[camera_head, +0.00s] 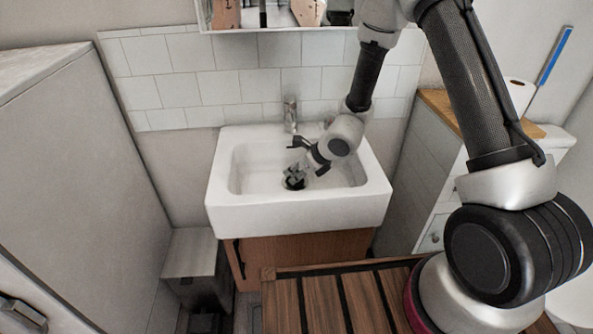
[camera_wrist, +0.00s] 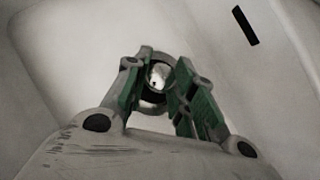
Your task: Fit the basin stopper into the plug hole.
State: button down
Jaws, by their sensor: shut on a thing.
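The white basin (camera_head: 250,208) is mounted against the tiled wall, and my gripper (camera_head: 294,178) reaches down into it, close to its floor. In the wrist view, my gripper (camera_wrist: 160,85) is shut on a small pale, shiny piece, which I take to be the basin stopper (camera_wrist: 158,74). The green-padded fingers are on either side of it. A dark round patch, apparently the plug hole (camera_wrist: 152,98), shows around and just below the stopper. The fingers partly hide both, so I cannot tell whether the stopper is above the hole or inside it.
A metal tap (camera_head: 290,114) stands at the basin's back edge. A dark slot (camera_wrist: 245,26) is in the basin wall. A slatted wooden surface (camera_head: 322,305) lies in front, a grey bin (camera_head: 190,254) at left, and a cabinet with a paper roll (camera_head: 519,92) at right.

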jog(key=shift+f, duration=0.35)
jog(key=c, duration=1.1)
grip_release()
jog(key=v, duration=1.2)
